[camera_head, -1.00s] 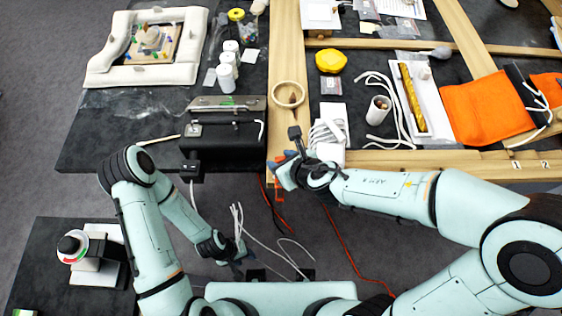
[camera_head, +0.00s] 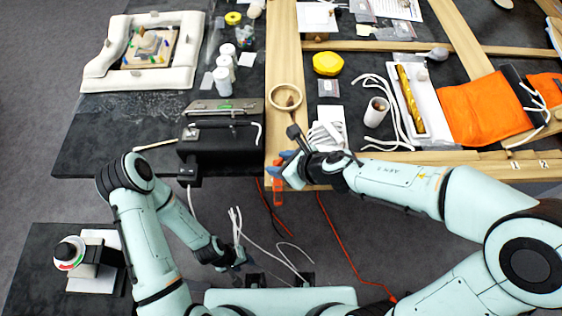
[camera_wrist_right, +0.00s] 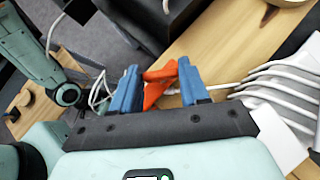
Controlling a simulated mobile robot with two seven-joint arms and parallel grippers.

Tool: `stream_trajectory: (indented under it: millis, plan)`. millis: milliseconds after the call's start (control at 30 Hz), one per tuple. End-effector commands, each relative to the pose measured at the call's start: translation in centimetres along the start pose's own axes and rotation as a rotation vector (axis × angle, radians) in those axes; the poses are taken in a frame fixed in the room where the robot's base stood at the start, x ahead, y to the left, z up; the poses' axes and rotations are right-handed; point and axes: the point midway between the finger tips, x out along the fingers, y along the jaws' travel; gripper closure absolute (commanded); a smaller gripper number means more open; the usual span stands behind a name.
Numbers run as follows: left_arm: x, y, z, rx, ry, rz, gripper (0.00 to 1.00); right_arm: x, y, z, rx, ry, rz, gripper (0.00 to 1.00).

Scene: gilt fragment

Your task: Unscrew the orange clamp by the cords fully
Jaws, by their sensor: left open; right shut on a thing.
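The orange clamp (camera_head: 278,187) is at the front edge of the wooden table frame, left of the bundle of white cords (camera_head: 328,134). My right gripper (camera_head: 285,163) is at that edge. In the right wrist view, its blue fingers are shut on an orange part of the clamp (camera_wrist_right: 158,86), one finger on each side. The fingers and arm hide some of the clamp, and its screw is not clear. The white cords (camera_wrist_right: 280,86) lie right of the fingers. My left gripper (camera_head: 236,262) is open and low, well away from the table, near loose white cables.
A black case (camera_head: 215,135) stands left of the clamp near the edge. A wooden ring (camera_head: 285,96) lies on the beam behind. A yellow container (camera_head: 327,63) and orange cloth (camera_head: 485,108) are farther off. A red cable (camera_head: 340,245) runs over the floor.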

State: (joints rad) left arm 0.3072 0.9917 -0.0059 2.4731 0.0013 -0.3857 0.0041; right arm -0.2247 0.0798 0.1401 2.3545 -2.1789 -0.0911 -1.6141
Motion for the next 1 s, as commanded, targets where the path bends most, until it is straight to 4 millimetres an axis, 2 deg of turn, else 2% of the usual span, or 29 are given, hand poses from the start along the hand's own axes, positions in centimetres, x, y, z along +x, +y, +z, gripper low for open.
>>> stream_trajectory:
  millis: [333,700,1000]
  plan:
    - [-0.3,0.2,-0.1,0.001,0.002,0.001,0.55,0.0,-0.3,0.1,-0.123,0.0,0.125,0.86]
    - [-2.1,1.2,-1.2,0.006,0.017,0.006,0.55,0.1,-0.7,0.3,-0.349,0.0,0.35,0.86]
    - [-3.3,1.9,-1.9,0.01,0.027,0.009,0.55,0.2,-0.7,0.3,-0.457,0.0,0.459,0.86]
